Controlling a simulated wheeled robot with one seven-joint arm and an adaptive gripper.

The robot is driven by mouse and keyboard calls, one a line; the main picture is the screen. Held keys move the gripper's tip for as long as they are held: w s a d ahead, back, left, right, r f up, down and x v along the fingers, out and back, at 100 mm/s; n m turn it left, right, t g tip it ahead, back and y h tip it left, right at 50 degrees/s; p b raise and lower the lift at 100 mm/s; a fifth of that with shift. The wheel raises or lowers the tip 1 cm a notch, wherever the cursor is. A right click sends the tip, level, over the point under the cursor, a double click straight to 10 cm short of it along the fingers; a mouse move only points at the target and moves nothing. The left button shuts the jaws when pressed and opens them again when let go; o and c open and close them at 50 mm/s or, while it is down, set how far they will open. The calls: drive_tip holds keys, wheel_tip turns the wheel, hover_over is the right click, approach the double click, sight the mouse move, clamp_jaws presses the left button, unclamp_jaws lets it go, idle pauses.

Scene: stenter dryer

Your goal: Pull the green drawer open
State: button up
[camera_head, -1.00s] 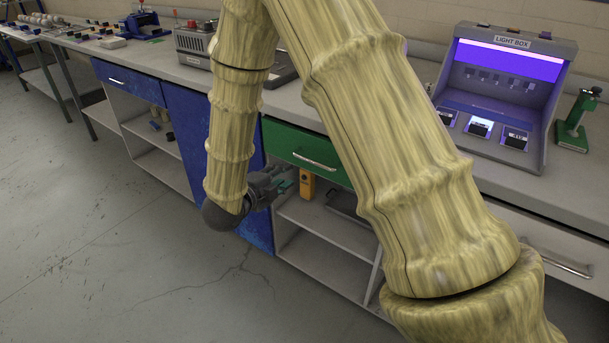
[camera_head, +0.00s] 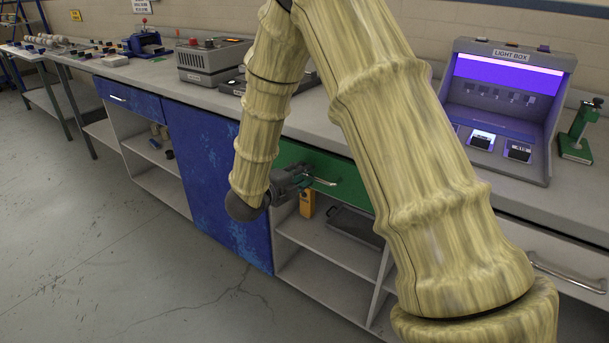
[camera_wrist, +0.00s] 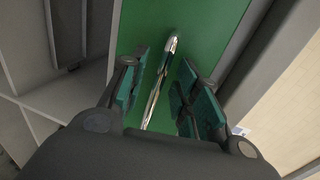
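The green drawer (camera_head: 347,178) is under the bench top, with a shiny metal bar handle (camera_head: 320,181) on its front. It looks closed, with its front in line with the bench. My gripper (camera_head: 306,179) is at the handle's left part, partly hidden by my arm. In the wrist view the gripper (camera_wrist: 160,90) is open, with one teal-padded finger on each side of the handle (camera_wrist: 160,82). Gaps show between the handle and both pads. The green drawer front (camera_wrist: 205,30) lies just beyond the fingertips.
An open shelf with an orange-yellow box (camera_head: 307,203) and a dark tray (camera_head: 355,225) is below the drawer. A blue cabinet door (camera_head: 210,170) is to the left. A light box (camera_head: 508,100) stands on the bench (camera_head: 400,125). The floor in front is clear.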

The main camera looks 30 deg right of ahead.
drive_tip(key=shift+x, duration=0.8)
clamp_jaws()
drive_tip(key=shift+a, duration=0.1)
